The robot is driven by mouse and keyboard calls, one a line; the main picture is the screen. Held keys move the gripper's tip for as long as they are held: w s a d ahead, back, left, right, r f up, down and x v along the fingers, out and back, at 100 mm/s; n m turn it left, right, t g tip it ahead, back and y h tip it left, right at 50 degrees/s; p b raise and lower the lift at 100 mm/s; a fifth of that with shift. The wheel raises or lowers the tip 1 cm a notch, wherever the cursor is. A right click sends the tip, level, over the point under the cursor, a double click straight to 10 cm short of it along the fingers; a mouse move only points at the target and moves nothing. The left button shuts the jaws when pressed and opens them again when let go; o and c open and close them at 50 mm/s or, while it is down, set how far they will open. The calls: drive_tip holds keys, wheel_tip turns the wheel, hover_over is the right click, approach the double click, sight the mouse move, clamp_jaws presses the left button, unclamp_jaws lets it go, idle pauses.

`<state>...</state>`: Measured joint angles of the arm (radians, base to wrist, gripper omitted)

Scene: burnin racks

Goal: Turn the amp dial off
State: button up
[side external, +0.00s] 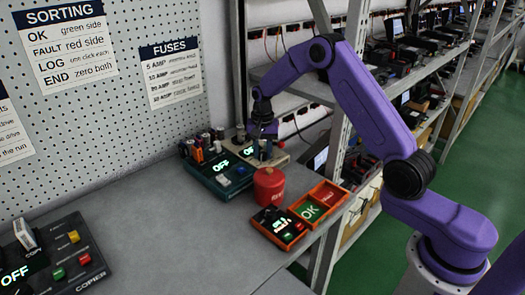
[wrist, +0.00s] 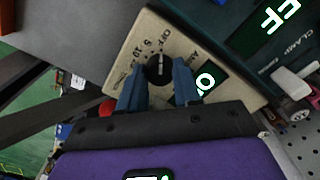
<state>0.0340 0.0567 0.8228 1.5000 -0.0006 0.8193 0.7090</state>
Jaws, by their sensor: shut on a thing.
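The amp dial (wrist: 159,68) is a round black knob on a beige panel (wrist: 118,84), with the marks OFF, 5, 10 and 20 around it in the wrist view. Its white line seems to point up towards the OFF mark. My gripper (wrist: 158,74) has its two blue fingers on either side of the dial, shut on it. The panel's lit display (wrist: 205,82) is partly hidden by a finger. In the side external view this display (side external: 249,151) reads OFF, and my gripper (side external: 262,131) comes down over the beige unit (side external: 278,157), hiding the dial.
A teal clamp unit (side external: 234,187) showing OFF stands beside the beige unit. A copier unit (side external: 66,262) is at left. The middle of the bench is clear.

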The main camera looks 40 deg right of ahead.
sight(263, 154)
drive_tip(key=o, duration=1)
drive_tip(key=shift+o, duration=0.2)
wheel_tip(263, 154, up, 18)
drive_tip(key=shift+f, duration=0.25)
